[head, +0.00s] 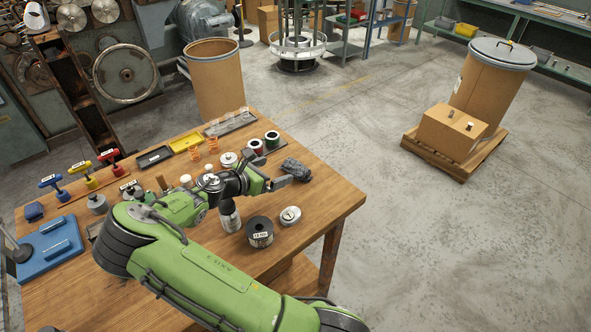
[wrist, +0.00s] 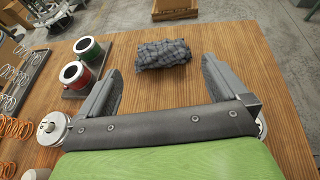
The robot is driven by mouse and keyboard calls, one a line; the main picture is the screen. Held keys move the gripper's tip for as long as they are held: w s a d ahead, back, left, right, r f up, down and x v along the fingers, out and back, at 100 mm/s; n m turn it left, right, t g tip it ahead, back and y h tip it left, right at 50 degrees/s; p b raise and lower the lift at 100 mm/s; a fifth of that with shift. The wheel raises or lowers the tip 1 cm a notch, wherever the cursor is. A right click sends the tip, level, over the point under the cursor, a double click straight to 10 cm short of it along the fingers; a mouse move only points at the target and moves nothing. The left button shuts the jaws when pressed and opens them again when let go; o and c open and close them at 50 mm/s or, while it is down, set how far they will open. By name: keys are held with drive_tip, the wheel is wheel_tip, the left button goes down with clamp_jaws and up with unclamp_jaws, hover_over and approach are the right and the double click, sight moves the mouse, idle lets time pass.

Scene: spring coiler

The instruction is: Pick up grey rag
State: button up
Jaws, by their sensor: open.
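The grey rag (head: 296,169) is a crumpled dark bundle on the wooden table, near its right edge. In the wrist view the rag (wrist: 162,53) lies just beyond my open fingertips, roughly centred between them. My gripper (head: 279,170) is open and empty, low over the table, with its fingers pointing at the rag. It also shows in the wrist view (wrist: 161,80), and the fingers are apart from the rag.
Two spools, red (wrist: 75,74) and green (wrist: 88,48), stand left of my fingers in the wrist view. A dark roll (head: 260,231) and a round tin (head: 290,215) stand nearer the table's front. The wood right of the rag is clear up to the table edge.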

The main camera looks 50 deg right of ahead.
sight(295, 164)
drive_tip(key=b+x, duration=0.2)
drive_tip(key=x, duration=0.9)
drive_tip(key=shift+d+f, duration=0.2)
drive_tip(key=shift+f, duration=0.05)
drive_tip(key=shift+a+r, duration=0.1)
drive_tip(key=c, duration=0.8)
wheel_tip(295, 164, up, 28)
drive_tip(key=p, duration=0.6)
drive_tip(key=shift+p, duration=0.3)
